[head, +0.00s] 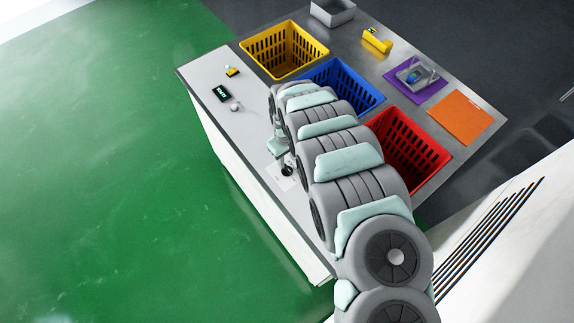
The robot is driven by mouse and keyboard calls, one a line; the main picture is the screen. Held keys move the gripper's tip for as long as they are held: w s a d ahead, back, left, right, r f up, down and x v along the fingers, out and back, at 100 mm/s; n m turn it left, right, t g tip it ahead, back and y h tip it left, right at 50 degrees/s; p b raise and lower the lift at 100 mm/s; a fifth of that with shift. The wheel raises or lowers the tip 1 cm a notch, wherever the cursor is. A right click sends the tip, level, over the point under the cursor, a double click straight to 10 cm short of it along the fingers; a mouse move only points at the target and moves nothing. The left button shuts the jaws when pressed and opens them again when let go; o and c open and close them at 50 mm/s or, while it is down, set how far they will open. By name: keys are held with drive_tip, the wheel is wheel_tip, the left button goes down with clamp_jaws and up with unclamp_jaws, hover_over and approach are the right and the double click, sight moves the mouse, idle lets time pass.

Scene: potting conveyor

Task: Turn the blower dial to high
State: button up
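A dark round knob (288,171), which looks like the blower dial, sits on a pale marked plate (280,180) on the light counter strip. Its markings and pointer are too small to read. My gripper (281,157) hangs down at the end of my arm, very close to the knob's upper left side. I cannot tell whether it touches the knob. Its fingers are small and partly hidden, so their opening is unclear.
A small display (222,92), a pale round knob (236,106) and a yellow button box (232,71) stand farther up the strip. Yellow (284,50), blue (345,85) and red (420,150) crates stand to the right. My arm hides part of the counter.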

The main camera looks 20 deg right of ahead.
sight(287, 168)
wheel_tip(287, 168, down, 5)
drive_tip(key=shift+a+r, duration=0.1)
drive_tip(key=shift+r, duration=0.05)
drive_tip(key=shift+f, duration=0.4)
drive_tip(key=shift+c, duration=0.2)
clamp_jaws()
idle(0.4)
